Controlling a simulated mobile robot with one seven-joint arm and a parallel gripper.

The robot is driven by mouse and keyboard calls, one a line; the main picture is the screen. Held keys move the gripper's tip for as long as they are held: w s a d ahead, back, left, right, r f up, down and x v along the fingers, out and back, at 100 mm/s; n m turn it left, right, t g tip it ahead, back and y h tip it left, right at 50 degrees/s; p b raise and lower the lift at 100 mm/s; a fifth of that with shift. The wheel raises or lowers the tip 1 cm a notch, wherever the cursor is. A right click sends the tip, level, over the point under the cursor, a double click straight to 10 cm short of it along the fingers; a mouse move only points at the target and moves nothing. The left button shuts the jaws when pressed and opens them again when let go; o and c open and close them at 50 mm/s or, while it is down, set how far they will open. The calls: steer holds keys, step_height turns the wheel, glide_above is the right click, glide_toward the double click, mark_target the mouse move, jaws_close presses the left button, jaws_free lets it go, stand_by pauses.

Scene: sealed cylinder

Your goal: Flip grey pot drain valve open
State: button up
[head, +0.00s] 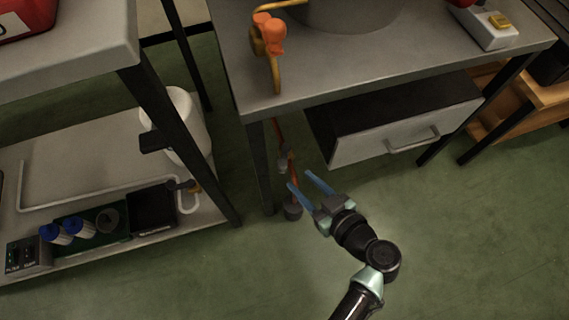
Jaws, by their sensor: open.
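The grey pot (352,14) stands on the grey workbench at the top and is cut off by the frame edge. A brass drain valve (258,42) with an orange handle (272,36) is left of the pot, near the bench's left end. Its curved brass spout (277,75) hangs toward the bench top. I cannot tell the handle's exact setting. My gripper (299,179), with blue fingers, is open and empty. It appears below and right of the valve in the picture, in front of the bench's left leg, well apart from the valve.
The workbench (390,70) has a drawer (385,140) with a handle under it. A red upright piece with fittings (285,150) shows behind my fingers. A shelf unit (70,55) at left holds a white container (185,125). Green floor is clear around my arm.

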mark_target(285, 166)
steer(key=b+x, duration=0.2)
steer(key=x, duration=0.6)
steer(key=shift+b, duration=0.3)
steer(key=shift+c, duration=0.3)
steer(key=shift+s, duration=0.1)
jaws_close()
stand_by(0.6)
